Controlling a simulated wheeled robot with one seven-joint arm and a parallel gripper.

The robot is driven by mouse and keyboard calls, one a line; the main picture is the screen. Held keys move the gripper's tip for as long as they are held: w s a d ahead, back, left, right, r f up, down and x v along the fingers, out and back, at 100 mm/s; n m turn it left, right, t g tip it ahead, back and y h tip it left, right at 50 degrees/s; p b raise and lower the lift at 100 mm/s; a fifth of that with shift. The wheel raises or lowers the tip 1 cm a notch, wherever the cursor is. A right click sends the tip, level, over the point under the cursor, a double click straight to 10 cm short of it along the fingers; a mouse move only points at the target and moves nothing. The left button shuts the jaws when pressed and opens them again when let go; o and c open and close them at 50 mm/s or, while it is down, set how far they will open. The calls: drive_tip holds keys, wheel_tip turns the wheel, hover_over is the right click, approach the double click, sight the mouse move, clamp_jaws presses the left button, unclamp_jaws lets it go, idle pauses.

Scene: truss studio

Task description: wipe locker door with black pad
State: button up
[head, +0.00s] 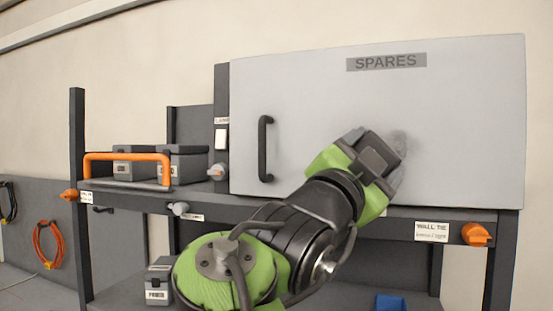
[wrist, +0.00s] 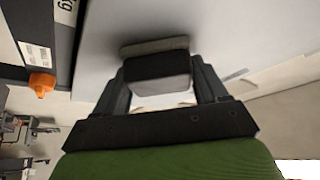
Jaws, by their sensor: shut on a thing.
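The locker door (head: 310,95) is a large pale grey panel labelled SPARES, with a black bar handle (head: 265,149) on its left. It is shut. A dark smudge (head: 399,143) shows on its lower middle-right part. My gripper (head: 378,155) is in front of the door beside the smudge and hides part of it. In the wrist view my gripper (wrist: 160,85) is shut on the black pad (wrist: 157,66), a block with a dark band and a grey face. The pad is at or very near the door surface (wrist: 100,50); I cannot tell whether it touches.
The locker stands on a dark shelf frame (head: 350,222) with orange knobs (head: 476,235). An orange-handled carrier (head: 127,157) and grey boxes (head: 182,162) stand left of it. A PRIMER box (head: 158,283) and a blue item (head: 391,302) are lower down.

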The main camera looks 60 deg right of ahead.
drive_tip(key=shift+r, duration=0.1)
drive_tip(key=shift+s+d+b, duration=0.3)
drive_tip(key=shift+s+b, duration=0.05)
drive_tip(key=shift+s, duration=0.95)
drive_tip(key=shift+s+d+b, duration=0.3)
drive_tip(key=shift+s+d, duration=0.05)
drive_tip(key=shift+s, duration=1)
drive_tip(key=shift+s+d+b, duration=0.3)
drive_tip(key=shift+s+b, duration=0.05)
drive_tip(key=shift+s, duration=0.95)
drive_tip(key=shift+w+a, duration=0.3)
drive_tip(key=shift+w, duration=1.05)
drive_tip(key=shift+w+a, duration=0.35)
drive_tip(key=shift+w, duration=1)
drive_tip(key=shift+w+a, duration=0.3)
drive_tip(key=shift+w, duration=1.05)
drive_tip(key=shift+s, duration=0.1)
drive_tip(key=s+a+b, duration=0.1)
drive_tip(key=a, duration=0.5)
drive_tip(key=shift+s, duration=0.15)
